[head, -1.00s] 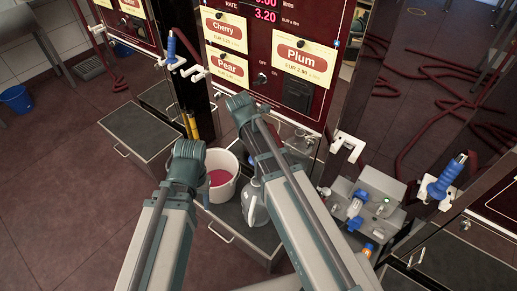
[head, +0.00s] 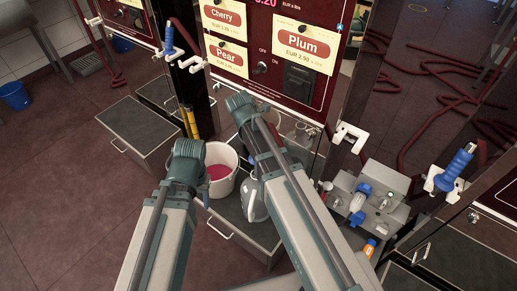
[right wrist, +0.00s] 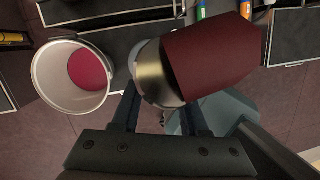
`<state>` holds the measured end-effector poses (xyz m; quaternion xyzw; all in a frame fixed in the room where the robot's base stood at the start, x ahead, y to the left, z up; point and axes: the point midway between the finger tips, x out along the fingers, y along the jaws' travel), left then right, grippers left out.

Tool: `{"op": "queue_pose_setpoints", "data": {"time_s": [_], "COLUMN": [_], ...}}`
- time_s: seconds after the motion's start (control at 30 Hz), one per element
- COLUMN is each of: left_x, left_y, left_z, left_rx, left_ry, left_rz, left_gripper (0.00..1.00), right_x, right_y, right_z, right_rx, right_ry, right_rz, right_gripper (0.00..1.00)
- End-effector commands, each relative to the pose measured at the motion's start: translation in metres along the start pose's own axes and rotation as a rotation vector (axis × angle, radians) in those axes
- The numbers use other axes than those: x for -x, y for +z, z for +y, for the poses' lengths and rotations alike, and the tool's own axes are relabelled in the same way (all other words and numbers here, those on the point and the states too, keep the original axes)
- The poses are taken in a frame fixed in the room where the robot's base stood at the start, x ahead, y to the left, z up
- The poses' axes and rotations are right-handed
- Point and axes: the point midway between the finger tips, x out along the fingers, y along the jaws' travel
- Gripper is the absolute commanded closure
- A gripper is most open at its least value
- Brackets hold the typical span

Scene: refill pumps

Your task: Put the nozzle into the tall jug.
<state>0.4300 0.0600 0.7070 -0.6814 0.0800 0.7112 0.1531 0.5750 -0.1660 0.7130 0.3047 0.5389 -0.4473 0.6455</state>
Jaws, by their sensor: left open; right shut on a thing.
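The jug (head: 254,200), grey and pale, stands on the low shelf (head: 232,213) right of the white bucket, partly hidden by my right arm. My right gripper (right wrist: 160,100) is shut on the nozzle (right wrist: 212,58), which shows a silver collar and a dark red body close to the wrist camera. It is right of the bucket in that view; my arm hides this grip in the head view. My left gripper (head: 206,197) is open, low beside the bucket's left front and mostly hidden by my left arm. The jug's mouth is not clear.
The white bucket (head: 237,185) holds red liquid; it also shows in the right wrist view (right wrist: 38,75). The pump front (head: 250,85) rises close behind. A grey box (head: 375,195) with blue fittings and a blue-handled nozzle (head: 455,168) stand at right.

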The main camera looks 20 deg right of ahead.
Motion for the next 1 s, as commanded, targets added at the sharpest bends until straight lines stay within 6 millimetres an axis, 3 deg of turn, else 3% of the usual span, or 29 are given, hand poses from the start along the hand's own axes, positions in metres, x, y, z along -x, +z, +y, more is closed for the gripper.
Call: {"op": "queue_pose_setpoints", "data": {"time_s": [1.0], "left_x": [-0.041], "left_y": [-0.002], "left_z": [0.004], "left_rx": [0.0], "left_ry": [0.0], "left_rz": [0.0], "left_gripper": [0.5], "right_x": [-0.04], "right_y": [-0.009], "right_z": [0.004], "right_rx": [0.0], "right_ry": [0.0], "right_rz": [0.0], "right_gripper": [1.0]}}
